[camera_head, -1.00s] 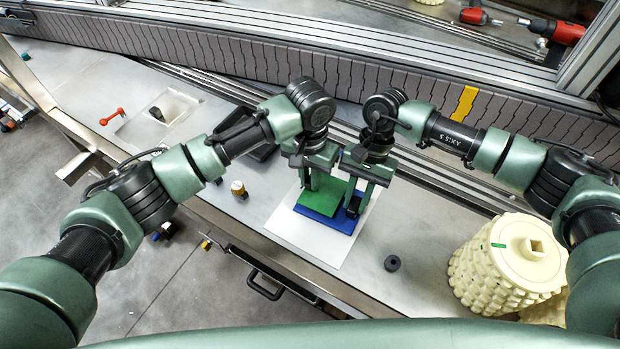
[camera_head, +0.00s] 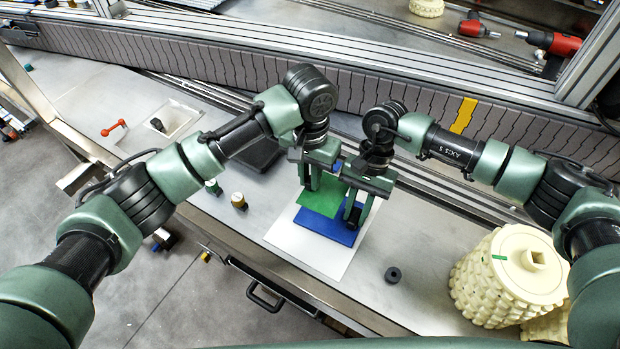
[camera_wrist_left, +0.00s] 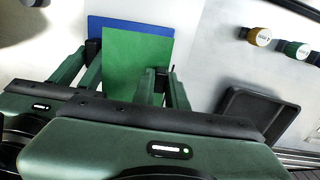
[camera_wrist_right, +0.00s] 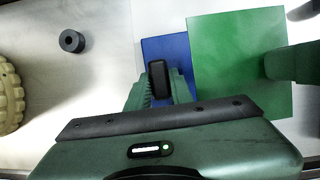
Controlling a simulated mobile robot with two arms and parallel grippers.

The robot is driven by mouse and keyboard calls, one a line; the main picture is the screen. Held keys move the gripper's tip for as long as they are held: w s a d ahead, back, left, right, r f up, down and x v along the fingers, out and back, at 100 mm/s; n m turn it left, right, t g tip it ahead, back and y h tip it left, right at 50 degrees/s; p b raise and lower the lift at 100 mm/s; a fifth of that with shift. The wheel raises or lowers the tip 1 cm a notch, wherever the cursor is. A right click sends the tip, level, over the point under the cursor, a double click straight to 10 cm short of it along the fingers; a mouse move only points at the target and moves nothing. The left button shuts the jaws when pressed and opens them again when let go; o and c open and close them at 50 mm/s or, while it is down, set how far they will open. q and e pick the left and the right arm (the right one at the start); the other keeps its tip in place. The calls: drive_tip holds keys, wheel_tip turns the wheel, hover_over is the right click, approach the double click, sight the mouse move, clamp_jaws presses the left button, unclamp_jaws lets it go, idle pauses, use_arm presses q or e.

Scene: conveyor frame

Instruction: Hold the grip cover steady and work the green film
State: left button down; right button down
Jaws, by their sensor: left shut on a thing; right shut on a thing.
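The green film (camera_head: 317,202) is a flat sheet lying partly over the blue grip cover (camera_head: 326,229), offset toward the back left, so a strip of blue shows along its front and right. Both also show in the left wrist view, green film (camera_wrist_left: 135,62) and blue cover (camera_wrist_left: 130,25). My left gripper (camera_head: 316,186) is shut on the green film at its back part. My right gripper (camera_head: 354,216) is shut on the blue cover at its right side; one dark fingertip is over the blue in the right wrist view (camera_wrist_right: 158,80). The exact contact is partly hidden.
A white sheet (camera_head: 292,240) lies under the cover on the metal table. A dark ring (camera_head: 393,275) and cream studded rollers (camera_head: 505,285) stand to the right. Small capped bottles (camera_head: 239,201) and a black tray (camera_head: 262,155) are at left. The conveyor (camera_head: 230,62) runs behind.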

drive_tip(key=c, duration=1.2)
unclamp_jaws()
drive_tip(key=shift+o, duration=0.2)
drive_tip(key=shift+a, duration=0.1)
drive_tip(key=shift+r, duration=0.1)
drive_tip(key=v, duration=1.2)
